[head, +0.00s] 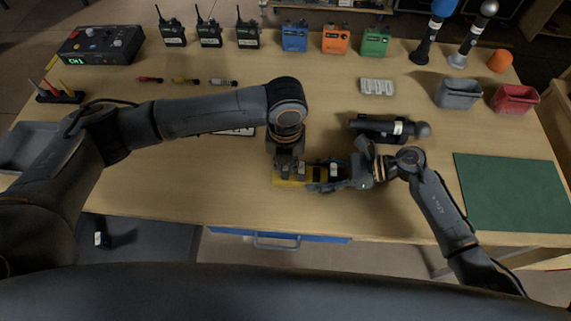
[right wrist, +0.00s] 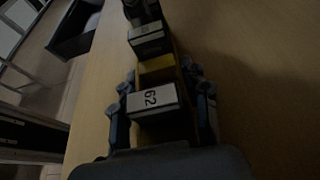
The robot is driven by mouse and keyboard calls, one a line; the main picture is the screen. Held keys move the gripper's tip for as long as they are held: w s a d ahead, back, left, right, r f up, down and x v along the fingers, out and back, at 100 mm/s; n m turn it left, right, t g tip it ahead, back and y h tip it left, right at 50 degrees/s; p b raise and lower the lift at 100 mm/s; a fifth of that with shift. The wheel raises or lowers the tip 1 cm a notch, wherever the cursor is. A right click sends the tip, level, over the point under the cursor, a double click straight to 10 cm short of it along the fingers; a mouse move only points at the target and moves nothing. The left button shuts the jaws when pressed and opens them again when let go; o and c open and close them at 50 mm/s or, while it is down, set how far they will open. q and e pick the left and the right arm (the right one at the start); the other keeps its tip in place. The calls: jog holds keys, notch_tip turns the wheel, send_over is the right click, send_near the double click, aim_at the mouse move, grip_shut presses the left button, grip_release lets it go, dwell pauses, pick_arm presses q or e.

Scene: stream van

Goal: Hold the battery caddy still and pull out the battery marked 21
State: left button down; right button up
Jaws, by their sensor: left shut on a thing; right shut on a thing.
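The yellow battery caddy (head: 277,181) lies on the table near its front edge, with dark, white-labelled batteries in it. My right gripper (head: 325,176) comes from the right with its fingers along both long sides of the caddy, shut on it. In the right wrist view my right gripper (right wrist: 163,108) straddles the caddy (right wrist: 157,73) around a near battery (right wrist: 152,99), whose sideways label looks like 62 or 29. Another battery (right wrist: 147,38) stands beyond; its label is unreadable. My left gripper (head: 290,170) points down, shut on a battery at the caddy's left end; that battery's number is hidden.
A dark cylindrical object (head: 380,128) lies just behind my right gripper. A green mat (head: 515,192) is at right, with grey (head: 459,94) and red (head: 515,99) bins behind. Radios (head: 209,35) and coloured boxes (head: 336,40) line the back. The front-left tabletop is clear.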

pick_arm(q)
jog(key=shift+r, duration=1.65)
jog(key=shift+r, duration=1.45)
pick_arm(e)
jog(key=o, duration=1.2)
jog(key=shift+o, duration=0.2)
jog(key=shift+d, duration=0.15)
jog(key=v, duration=1.1)
jog(key=shift+d+r, duration=0.1)
jog(key=shift+d, duration=0.3)
